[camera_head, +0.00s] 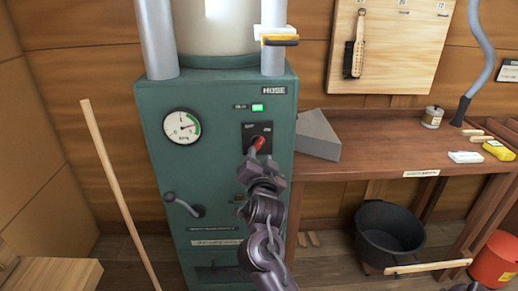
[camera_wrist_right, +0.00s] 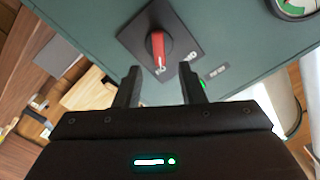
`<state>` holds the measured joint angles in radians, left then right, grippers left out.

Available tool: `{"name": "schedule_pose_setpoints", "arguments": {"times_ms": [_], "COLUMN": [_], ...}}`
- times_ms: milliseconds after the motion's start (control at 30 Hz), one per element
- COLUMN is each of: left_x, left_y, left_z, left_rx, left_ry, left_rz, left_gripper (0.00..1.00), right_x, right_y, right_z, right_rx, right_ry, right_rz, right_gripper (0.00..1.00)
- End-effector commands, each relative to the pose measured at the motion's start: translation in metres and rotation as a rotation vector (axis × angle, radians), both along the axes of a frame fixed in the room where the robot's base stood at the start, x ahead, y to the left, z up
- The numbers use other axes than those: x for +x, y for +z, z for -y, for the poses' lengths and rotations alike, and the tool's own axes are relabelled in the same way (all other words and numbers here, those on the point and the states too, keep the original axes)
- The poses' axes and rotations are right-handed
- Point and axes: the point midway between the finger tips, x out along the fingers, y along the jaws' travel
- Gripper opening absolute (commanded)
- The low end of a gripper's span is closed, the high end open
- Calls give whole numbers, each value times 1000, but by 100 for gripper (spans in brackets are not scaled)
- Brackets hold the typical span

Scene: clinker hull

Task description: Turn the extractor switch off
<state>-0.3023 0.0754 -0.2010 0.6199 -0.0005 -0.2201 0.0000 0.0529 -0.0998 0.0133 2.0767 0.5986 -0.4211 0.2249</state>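The extractor switch (camera_head: 258,137) is a red handle on a black plate, on the front of the green extractor cabinet (camera_head: 216,95). In the right wrist view the red handle (camera_wrist_right: 158,48) lies nearly in line with the gap between my fingers, its lower end close to the fingertips. My right gripper (camera_head: 262,163) is open in front of the switch; its fingers (camera_wrist_right: 163,75) are apart with nothing gripped. I cannot tell whether they touch the handle. A green lamp (camera_head: 257,107) above the switch is lit. The plate's lettering is partly hidden. My left gripper is not in view.
A round gauge (camera_head: 182,127) and a dark lever (camera_head: 184,205) are on the cabinet front. A grey wedge block (camera_head: 318,135) sits on the wooden bench (camera_head: 385,150) at the right. A wooden pole (camera_head: 118,190) leans at the left. A black bucket (camera_head: 388,232) stands under the bench.

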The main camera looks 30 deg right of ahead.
Motion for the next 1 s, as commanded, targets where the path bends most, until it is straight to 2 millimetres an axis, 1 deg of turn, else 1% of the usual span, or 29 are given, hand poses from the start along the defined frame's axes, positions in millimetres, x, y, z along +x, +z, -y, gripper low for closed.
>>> {"name": "schedule_pose_setpoints", "arguments": {"times_ms": [33,100,300,433,667,767,900,967,1000], "left_x": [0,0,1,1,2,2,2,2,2], "left_y": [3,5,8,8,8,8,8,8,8], "left_z": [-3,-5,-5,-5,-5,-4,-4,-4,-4], "left_rx": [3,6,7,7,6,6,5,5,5], "left_ry": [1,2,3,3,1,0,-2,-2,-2], "left_rz": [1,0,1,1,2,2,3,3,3], "left_gripper": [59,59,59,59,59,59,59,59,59], "right_x": [8,19,40,46,46,46,46,46,46], "right_y": [3,2,1,0,-1,-1,-1,-1,-1], "right_z": [6,11,24,28,28,28,28,28,28], "right_rx": [-5,-3,-4,-2,-2,-2,-2,-2,-2], "right_ry": [-2,-1,1,1,1,1,1,2,2], "right_rz": [0,0,-2,-2,-2,-2,-2,-2,-2], "right_gripper": [36,36,36,36,36,26,8,0,0]}}
